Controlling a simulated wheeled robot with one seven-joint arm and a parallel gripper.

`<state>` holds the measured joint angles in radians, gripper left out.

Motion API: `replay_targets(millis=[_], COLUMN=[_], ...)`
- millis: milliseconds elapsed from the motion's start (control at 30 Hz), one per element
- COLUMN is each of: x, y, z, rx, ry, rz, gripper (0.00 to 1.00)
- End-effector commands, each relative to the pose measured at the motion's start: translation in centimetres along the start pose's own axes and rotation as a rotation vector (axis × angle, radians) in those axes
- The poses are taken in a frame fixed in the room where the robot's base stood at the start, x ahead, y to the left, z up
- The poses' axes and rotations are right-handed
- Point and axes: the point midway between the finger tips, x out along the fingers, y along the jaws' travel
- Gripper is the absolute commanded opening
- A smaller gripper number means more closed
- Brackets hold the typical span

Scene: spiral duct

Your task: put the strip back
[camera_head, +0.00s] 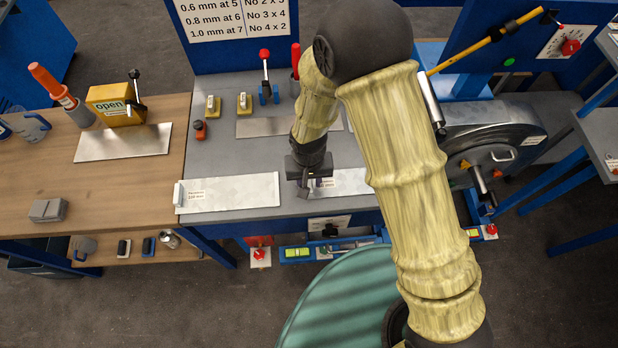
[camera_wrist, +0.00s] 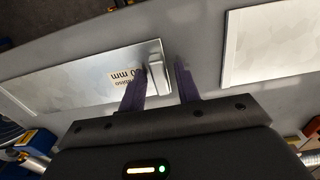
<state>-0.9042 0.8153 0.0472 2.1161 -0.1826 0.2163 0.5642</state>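A pale metal strip with a label and a small grip block on its end lies on the grey bench; the strip (camera_wrist: 80,80) and its block (camera_wrist: 157,75) show in the wrist view. In the head view this strip (camera_head: 347,181) is partly hidden by my gripper and arm. My gripper (camera_wrist: 160,82) is open, its two purple fingers apart with the block in line between them and nothing clamped. I cannot tell how far above the block they are. In the head view my gripper (camera_head: 311,187) hangs over the strip's left end. A second labelled strip (camera_head: 240,191) lies left of it.
The second strip's plain end (camera_wrist: 270,45) shows at the right of the wrist view. Another plate (camera_head: 250,127) lies farther back. A wooden bench (camera_head: 60,185) stands left with a metal sheet (camera_head: 125,143) and yellow box. A machine drum (camera_head: 490,135) stands right.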

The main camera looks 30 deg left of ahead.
Motion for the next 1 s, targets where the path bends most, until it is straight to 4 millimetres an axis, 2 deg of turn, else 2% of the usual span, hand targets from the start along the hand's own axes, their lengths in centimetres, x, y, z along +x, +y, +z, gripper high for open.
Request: replay_targets(millis=[467,667,1000], x=[-0.8,-3.2,-8.8], y=[0.0,0.0,0.0], z=[-0.1,-0.1,-0.1], rx=[0.001,0.001,0.001], ry=[0.002,0.005,0.005], rz=[-0.001,-0.002,-0.002], gripper=[0.37,0.37,0.37])
